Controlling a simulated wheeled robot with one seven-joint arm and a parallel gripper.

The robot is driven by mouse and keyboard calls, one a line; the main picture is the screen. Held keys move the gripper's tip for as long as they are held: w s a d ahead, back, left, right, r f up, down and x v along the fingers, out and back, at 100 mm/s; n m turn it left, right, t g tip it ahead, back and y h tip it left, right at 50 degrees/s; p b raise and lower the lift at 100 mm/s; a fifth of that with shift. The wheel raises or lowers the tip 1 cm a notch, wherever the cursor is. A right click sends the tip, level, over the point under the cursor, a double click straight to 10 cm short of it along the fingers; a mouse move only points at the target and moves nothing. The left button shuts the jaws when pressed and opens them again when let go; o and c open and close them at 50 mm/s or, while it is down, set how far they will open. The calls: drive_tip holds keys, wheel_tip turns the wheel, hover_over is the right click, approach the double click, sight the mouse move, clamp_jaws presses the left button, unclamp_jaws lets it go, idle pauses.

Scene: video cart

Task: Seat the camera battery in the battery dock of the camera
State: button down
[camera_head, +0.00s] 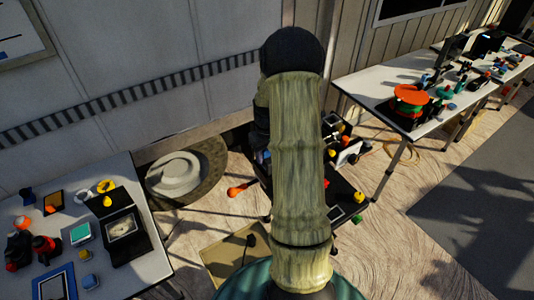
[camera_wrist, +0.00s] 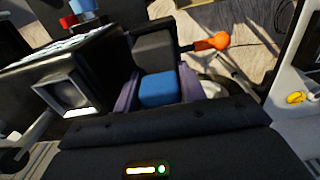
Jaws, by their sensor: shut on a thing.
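In the wrist view my gripper (camera_wrist: 158,92) has its two purple fingers shut on the sides of a blue block (camera_wrist: 158,90), which I take as the camera battery. A dark grey block (camera_wrist: 154,50) stands directly beyond it; I cannot tell whether it is part of the battery or the dock. The black camera (camera_wrist: 88,70), with a pale rectangular screen or window, is just left of the fingers. Whether the battery touches or sits in the dock is hidden. In the head view my arm covers the gripper and most of the cart top.
The black cart (camera_head: 345,203) stands between a left table (camera_head: 150,255) full of small items and a right table (camera_head: 360,82) with tools. An orange-ended object (camera_wrist: 208,43) lies just beyond the fingers. A white-edged thing with a yellow piece (camera_wrist: 295,97) is at the right.

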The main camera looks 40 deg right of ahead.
drive_tip(key=shift+f+b, duration=0.35)
drive_tip(key=shift+f, duration=0.2)
drive_tip(key=c, duration=0.7)
unclamp_jaws()
drive_tip(key=shift+c, duration=0.2)
drive_tip(key=shift+r, duration=0.15)
wheel_tip(320, 180, up, 17)
drive_tip(key=b, duration=0.4)
drive_tip(key=shift+r, duration=0.1)
